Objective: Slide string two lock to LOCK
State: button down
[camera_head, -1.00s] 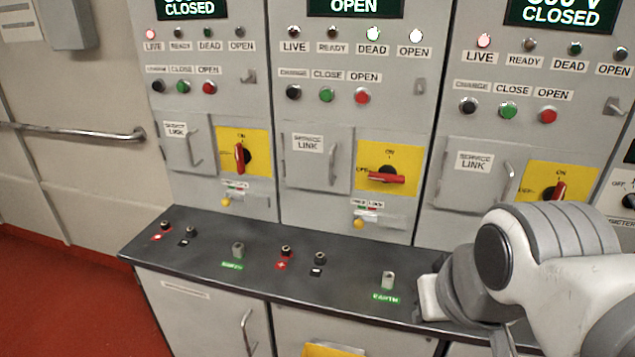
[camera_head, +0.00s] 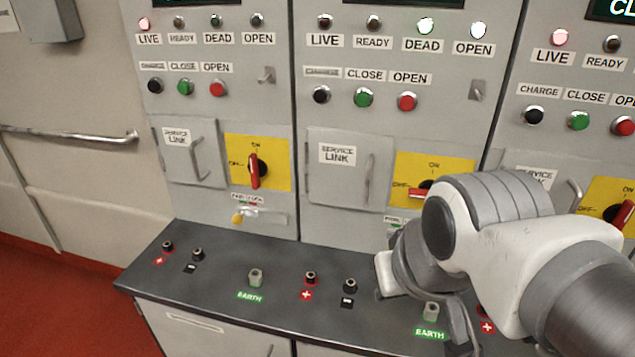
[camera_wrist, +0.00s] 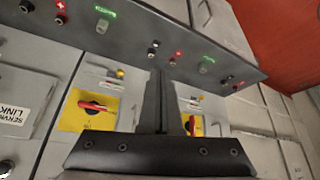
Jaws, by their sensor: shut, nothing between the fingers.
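The string two panel is the middle one in the head view. Its red rotary handle (camera_head: 421,192) lies level, pointing to OFF, on a yellow plate (camera_head: 405,168). The lock strip (camera_head: 393,220) below it is mostly hidden by my arm. In the wrist view, which is upside down, the same handle (camera_wrist: 97,107) and the lock's yellow knob (camera_wrist: 120,73) show left of my gripper (camera_wrist: 157,75). My gripper is shut and empty, apart from the knob. In the head view my wrist hides its fingers.
A dark bench (camera_head: 215,275) with terminals and EARTH posts (camera_head: 255,277) juts out below the panels. The string one handle (camera_head: 254,171) stands upright at ON, with its yellow lock knob (camera_head: 237,218) below. A service link door (camera_head: 337,185) has a protruding handle.

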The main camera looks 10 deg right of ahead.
jog(key=shift+w+a, duration=0.25)
jog(key=shift+w, duration=0.1)
jog(key=w+d+f+g+h+b, duration=0.4)
jog(key=w+d+f+g+h, duration=0.15)
jog(key=w+f+h, duration=0.45)
jog(key=w+a+f+n+t+h+b, duration=0.1)
jog(key=w+a+f+n+t, duration=0.1)
jog(key=w, duration=0.4)
jog(key=w+a+f+n+t+h+b, duration=0.1)
jog(key=w+a+f+n+t+h, duration=0.1)
jog(key=w+a+f+t, duration=0.3)
notch_tip(320, 180, down, 2)
jog(key=shift+w+a+f+n+t+h, duration=0.1)
jog(key=shift+w+a+n+t+h, duration=0.2)
jog(key=shift+w+n+t, duration=0.55)
jog(key=shift+w+d+m, duration=0.1)
jog(key=shift+w+m, duration=0.05)
jog(key=shift+m, duration=0.1)
